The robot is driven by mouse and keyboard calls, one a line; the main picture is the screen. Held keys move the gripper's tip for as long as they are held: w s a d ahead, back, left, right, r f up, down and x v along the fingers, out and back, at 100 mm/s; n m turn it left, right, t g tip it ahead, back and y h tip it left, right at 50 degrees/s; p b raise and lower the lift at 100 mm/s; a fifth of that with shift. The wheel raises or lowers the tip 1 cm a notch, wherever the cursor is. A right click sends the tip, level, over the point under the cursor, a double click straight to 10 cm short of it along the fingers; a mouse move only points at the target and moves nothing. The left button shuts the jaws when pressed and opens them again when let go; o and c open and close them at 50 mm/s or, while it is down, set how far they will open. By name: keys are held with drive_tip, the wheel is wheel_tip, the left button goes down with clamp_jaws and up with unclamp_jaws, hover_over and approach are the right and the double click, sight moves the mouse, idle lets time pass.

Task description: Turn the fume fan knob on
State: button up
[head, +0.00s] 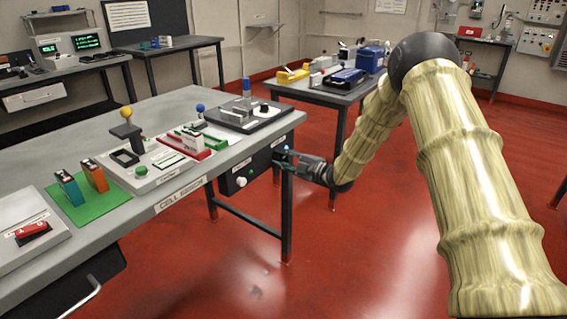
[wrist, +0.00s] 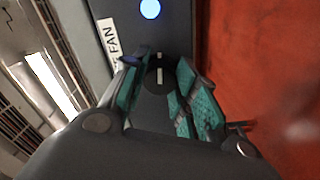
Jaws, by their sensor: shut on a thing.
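The fume fan knob (wrist: 159,73) is a round black knob with a white line, on a dark panel next to a white label ending in "FAN" (wrist: 110,42). In the wrist view the line runs roughly up and down the picture. My gripper (wrist: 158,80) has its teal-padded fingers on either side of the knob and is shut on it. In the head view my gripper (head: 284,158) is at the right end of the dark box under the bench edge, and hides the knob there. A round bluish-white lamp (wrist: 150,9) shows on the panel beyond the knob.
The grey bench (head: 120,112) carries a green mat (head: 97,205), cell fixtures and a dark plate (head: 238,119) above the box. A white button (head: 241,182) sits on the box front, left of my gripper. Red floor (head: 370,240) lies open to the right.

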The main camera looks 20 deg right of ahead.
drive_tip(key=shift+n, duration=0.6)
drive_tip(key=shift+b, duration=0.35)
drive_tip(key=o, duration=1)
drive_tip(key=shift+s+d, duration=0.1)
drive_tip(key=v, duration=1.1)
drive_tip(key=shift+s+d, duration=0.25)
drive_tip(key=shift+d, duration=0.05)
drive_tip(key=shift+f, duration=0.1)
